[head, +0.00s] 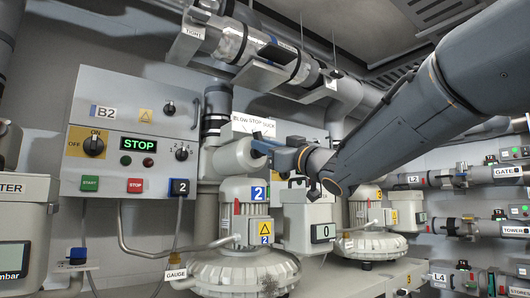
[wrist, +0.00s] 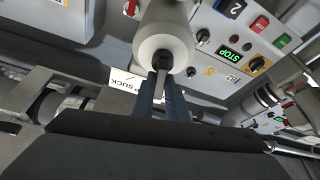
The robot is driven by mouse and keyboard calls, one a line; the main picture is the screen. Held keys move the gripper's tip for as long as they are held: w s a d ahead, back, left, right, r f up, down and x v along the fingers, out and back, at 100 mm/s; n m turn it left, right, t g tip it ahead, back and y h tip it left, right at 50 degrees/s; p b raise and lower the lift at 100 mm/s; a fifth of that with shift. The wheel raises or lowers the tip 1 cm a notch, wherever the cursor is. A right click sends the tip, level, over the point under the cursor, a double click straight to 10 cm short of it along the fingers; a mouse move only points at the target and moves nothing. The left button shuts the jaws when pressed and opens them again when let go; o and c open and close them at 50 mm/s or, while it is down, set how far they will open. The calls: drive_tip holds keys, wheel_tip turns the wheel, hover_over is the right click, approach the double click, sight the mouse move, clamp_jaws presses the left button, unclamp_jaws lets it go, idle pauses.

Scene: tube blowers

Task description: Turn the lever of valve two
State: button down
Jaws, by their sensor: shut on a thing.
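The valve two body (head: 218,163) is a pale grey housing above blower 2, left of my gripper (head: 262,150) in the head view. A white plate reading BLOW STOP SUCK (head: 254,126) stands above the gripper. In the wrist view, the round end of the valve (wrist: 150,40) is at the top centre, with the black lever (wrist: 163,59) in front of it. My blue fingers in the wrist view (wrist: 164,85) are shut on the lever. The fingers and wrist hide much of the lever in the head view. The plate's SUCK end (wrist: 130,82) shows left of the fingers.
Control panel B2 (head: 119,94) on the left shows a green STOP display (head: 138,144). Blower 2 (head: 243,272) stands below the valve, with a grey box marked 0 (head: 321,232) to its right. Pipes (head: 230,42) run overhead. Gate valves (head: 508,172) line the right wall.

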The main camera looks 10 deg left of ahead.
drive_tip(key=n+g, duration=0.1)
drive_tip(key=n, duration=0.2)
drive_tip(key=n+g+b, duration=0.1)
drive_tip(key=n+g, duration=0.1)
drive_tip(key=n, duration=0.2)
drive_tip(key=shift+s+a+f+n+g+y, duration=0.2)
drive_tip(key=shift+n+g+y, duration=0.1)
drive_tip(key=c, duration=1.8)
unclamp_jaws()
drive_tip(key=shift+o, duration=0.2)
drive_tip(key=shift+d, duration=0.1)
drive_tip(key=b+v, duration=0.3)
drive_tip(key=v, duration=0.4)
drive_tip(key=shift+s+d, duration=0.15)
drive_tip(key=shift+d, duration=0.15)
drive_tip(key=shift+f, duration=0.1)
